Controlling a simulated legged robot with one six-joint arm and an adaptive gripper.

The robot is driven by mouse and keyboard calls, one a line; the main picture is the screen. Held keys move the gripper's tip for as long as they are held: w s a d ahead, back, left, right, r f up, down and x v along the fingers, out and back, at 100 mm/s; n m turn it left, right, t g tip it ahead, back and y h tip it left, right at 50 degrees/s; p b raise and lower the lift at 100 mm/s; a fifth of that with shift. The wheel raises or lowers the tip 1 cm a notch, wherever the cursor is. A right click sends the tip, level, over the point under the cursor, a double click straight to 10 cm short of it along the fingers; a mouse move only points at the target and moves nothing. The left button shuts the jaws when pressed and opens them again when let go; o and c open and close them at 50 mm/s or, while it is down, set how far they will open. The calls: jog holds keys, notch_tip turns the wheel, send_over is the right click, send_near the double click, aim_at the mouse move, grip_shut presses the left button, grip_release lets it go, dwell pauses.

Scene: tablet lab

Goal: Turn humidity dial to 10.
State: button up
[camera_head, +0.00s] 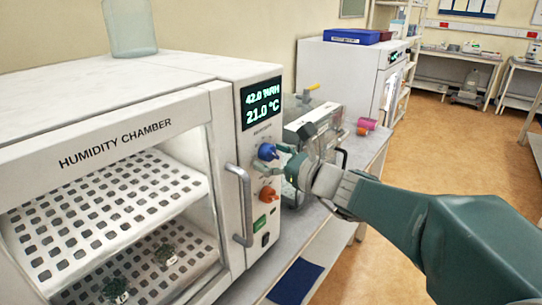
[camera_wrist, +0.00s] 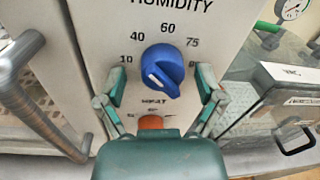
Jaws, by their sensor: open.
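The humidity dial is a blue knob (camera_head: 267,152) on the front panel of the white humidity chamber (camera_head: 180,68). In the wrist view the blue knob (camera_wrist: 162,66) sits under the word HUMIDITY, ringed by marks 10, 40, 60, 75 and a partly hidden one at right. Its white line lies on the lower-left part of its face. My gripper (camera_head: 284,160) is open in front of the panel. In the wrist view its fingers (camera_wrist: 160,92) stand on either side and slightly below the knob, with gaps visible. The display (camera_head: 262,102) reads 42.0 %RH and 21.0 °C.
An orange knob (camera_head: 268,194) sits below the blue one, partly hidden by my gripper in the wrist view (camera_wrist: 150,122). The chamber's door handle (camera_head: 240,205) stands out to the left. A metal-and-glass apparatus (camera_head: 315,130) stands close on the right.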

jog(key=shift+d, duration=0.2)
jog(key=c, duration=1.1)
jog(key=shift+c, duration=0.2)
jog(key=n, duration=0.4)
jog(key=shift+f+n, duration=0.1)
jog(key=shift+n, duration=2.3)
jog(key=shift+n+y, duration=0.3)
jog(key=o, duration=1.1)
jog(key=shift+o, duration=0.2)
